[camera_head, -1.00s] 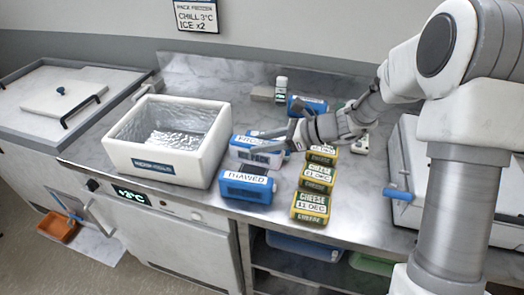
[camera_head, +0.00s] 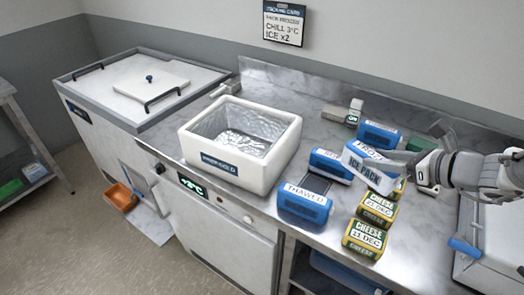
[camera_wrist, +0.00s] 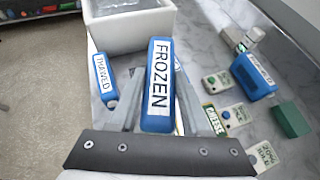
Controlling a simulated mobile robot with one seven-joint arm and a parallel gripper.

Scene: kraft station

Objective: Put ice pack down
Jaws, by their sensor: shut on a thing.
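My gripper (camera_head: 392,160) is shut on a blue and white ice pack (camera_head: 366,168), whose labels read FROZEN and ICE PACK. It holds the pack tilted above the counter, over the blue packs and cheese. In the wrist view the ice pack (camera_wrist: 158,78) lies between the two fingers (camera_wrist: 160,108), its FROZEN label facing the camera. A blue THAWED pack (camera_head: 303,205) stands on the counter at the front. Another blue pack (camera_head: 328,166) is behind it, partly hidden by the held pack. An open white box (camera_head: 262,178) with a silver lining stands left of the packs.
Cheese packs (camera_head: 363,238) stand in a row right of the THAWED pack. A further blue pack (camera_head: 379,135) and small items are at the back. A wall sign (camera_head: 284,24) reads CHILL 3°C, ICE x2. A lidded chest (camera_head: 140,85) is on the left.

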